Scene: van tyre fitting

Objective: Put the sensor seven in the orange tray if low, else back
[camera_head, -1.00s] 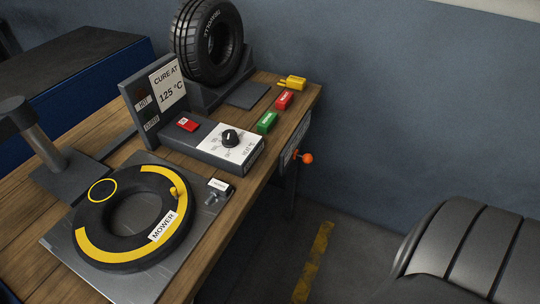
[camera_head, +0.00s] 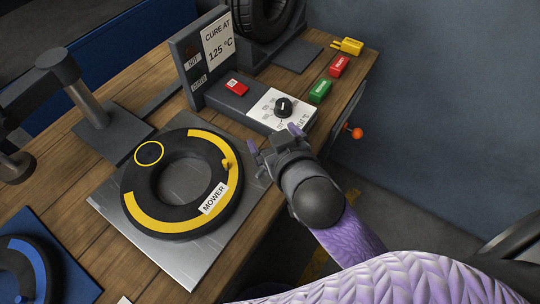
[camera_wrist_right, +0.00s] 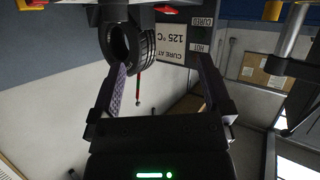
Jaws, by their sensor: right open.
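I see no sensor marked seven and no orange tray in these views. My right gripper (camera_head: 275,141) is open and empty, over the bench's right edge between the mower tyre (camera_head: 143,200) and the heat dial box (camera_head: 240,103). The mower tyre is black with yellow bands and lies flat on a metal plate (camera_head: 180,275). In the right wrist view, the open fingers (camera_wrist_right: 161,80) have nothing between them. My left gripper is not in view.
A "CURE AT 125 °C" sign (camera_head: 217,40) stands at the back. An orange knob (camera_head: 356,133) sticks out at the side. A blue-banded ring (camera_head: 22,270) lies at lower left.

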